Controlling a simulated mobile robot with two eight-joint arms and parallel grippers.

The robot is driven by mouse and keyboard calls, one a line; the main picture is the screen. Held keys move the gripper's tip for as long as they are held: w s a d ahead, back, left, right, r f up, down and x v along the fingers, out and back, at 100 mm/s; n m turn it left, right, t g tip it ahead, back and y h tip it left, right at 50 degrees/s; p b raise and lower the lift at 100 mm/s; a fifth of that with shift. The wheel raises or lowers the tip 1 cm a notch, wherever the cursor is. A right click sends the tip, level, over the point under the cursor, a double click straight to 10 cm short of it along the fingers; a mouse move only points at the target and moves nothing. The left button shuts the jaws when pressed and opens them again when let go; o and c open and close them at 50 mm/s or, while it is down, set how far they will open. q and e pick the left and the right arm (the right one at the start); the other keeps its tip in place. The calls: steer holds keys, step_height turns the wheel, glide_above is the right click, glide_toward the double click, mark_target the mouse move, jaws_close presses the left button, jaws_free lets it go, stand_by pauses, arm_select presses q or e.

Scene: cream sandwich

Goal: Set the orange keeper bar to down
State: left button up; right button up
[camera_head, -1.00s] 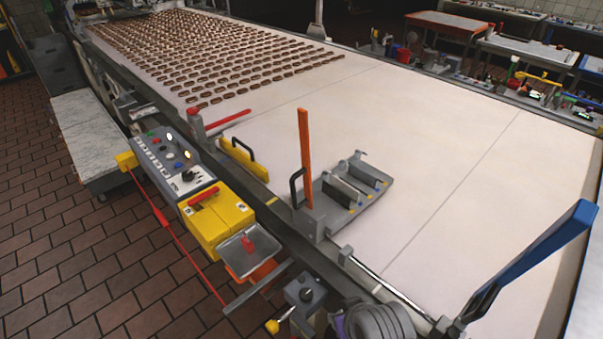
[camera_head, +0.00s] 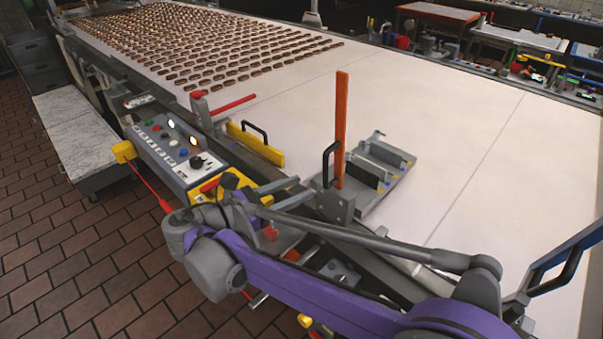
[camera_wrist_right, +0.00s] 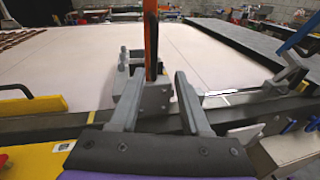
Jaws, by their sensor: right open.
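The orange keeper bar (camera_head: 341,125) stands upright from a grey bracket (camera_head: 338,208) at the near edge of the white belt. A black handle (camera_head: 327,165) sits beside the bar's lower part. My right gripper (camera_head: 305,186) is open and empty, to the left of the bracket and apart from the bar in the head view. In the right wrist view, the orange bar (camera_wrist_right: 151,40) rises ahead, between the two spread fingers (camera_wrist_right: 158,74) in the picture. Its top is cut off there. My left gripper is not in view.
A grey fixture with upright plates (camera_head: 380,175) lies on the belt behind the bar. A yellow bar with a black handle (camera_head: 255,145), a red lever (camera_head: 233,104) and a control panel (camera_head: 175,150) lie left. A blue lever (camera_head: 570,250) stands right.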

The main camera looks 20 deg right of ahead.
steer(key=v, duration=0.2)
steer(key=r+h, duration=0.1)
glide_above(325, 185)
steer(key=shift+w+d+n+p, duration=0.15)
steer(key=shift+w+n+p, duration=0.05)
steer(key=shift+n+p, duration=0.1)
jaws_close()
stand_by(1.3)
